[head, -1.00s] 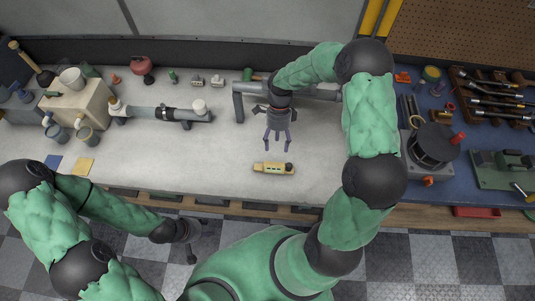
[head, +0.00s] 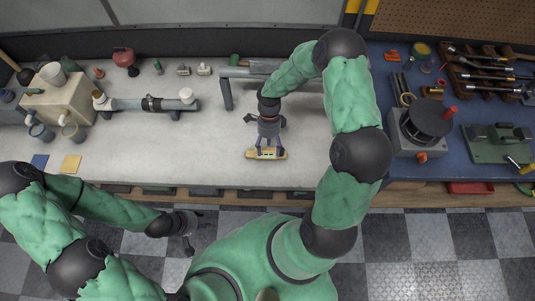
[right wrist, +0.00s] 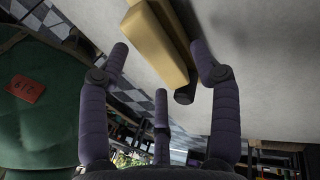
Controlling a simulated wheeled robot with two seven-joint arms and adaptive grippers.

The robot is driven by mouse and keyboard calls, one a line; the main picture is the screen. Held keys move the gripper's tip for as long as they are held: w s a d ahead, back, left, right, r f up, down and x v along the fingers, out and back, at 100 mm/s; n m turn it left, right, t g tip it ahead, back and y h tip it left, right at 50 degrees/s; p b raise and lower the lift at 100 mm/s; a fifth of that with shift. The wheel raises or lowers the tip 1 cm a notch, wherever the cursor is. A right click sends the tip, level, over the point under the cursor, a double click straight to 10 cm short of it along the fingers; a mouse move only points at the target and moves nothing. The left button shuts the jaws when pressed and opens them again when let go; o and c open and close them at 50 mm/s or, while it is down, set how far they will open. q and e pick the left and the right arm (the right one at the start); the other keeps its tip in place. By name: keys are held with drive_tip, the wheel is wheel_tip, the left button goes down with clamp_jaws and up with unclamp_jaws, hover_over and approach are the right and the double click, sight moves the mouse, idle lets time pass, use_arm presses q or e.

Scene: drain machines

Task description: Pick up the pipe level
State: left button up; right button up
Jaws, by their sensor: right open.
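The pipe level (head: 280,155) is a small yellow bar with a dark end, lying on the pale worktop near its front edge. My right gripper (head: 266,151) is over it, pointing down, with its fingers spread. In the right wrist view the yellow level (right wrist: 160,40) shows between the open fingers of my right gripper (right wrist: 160,48), with no clear contact on both sides. My left gripper (head: 194,231) is in front of the table, away from the level. Its fingers look spread and empty.
A grey pipe (head: 238,72) on supports stands behind my right gripper. Another pipe assembly (head: 130,104) is at the left, beside a beige box (head: 60,100). A blue mat (head: 455,150) with tools and a dark round machine (head: 428,120) lies right. The worktop around the level is clear.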

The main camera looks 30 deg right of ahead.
drive_tip(key=shift+s+a+f, duration=0.1)
drive_tip(key=shift+f, duration=0.2)
clamp_jaws()
drive_tip(key=shift+r, duration=0.1)
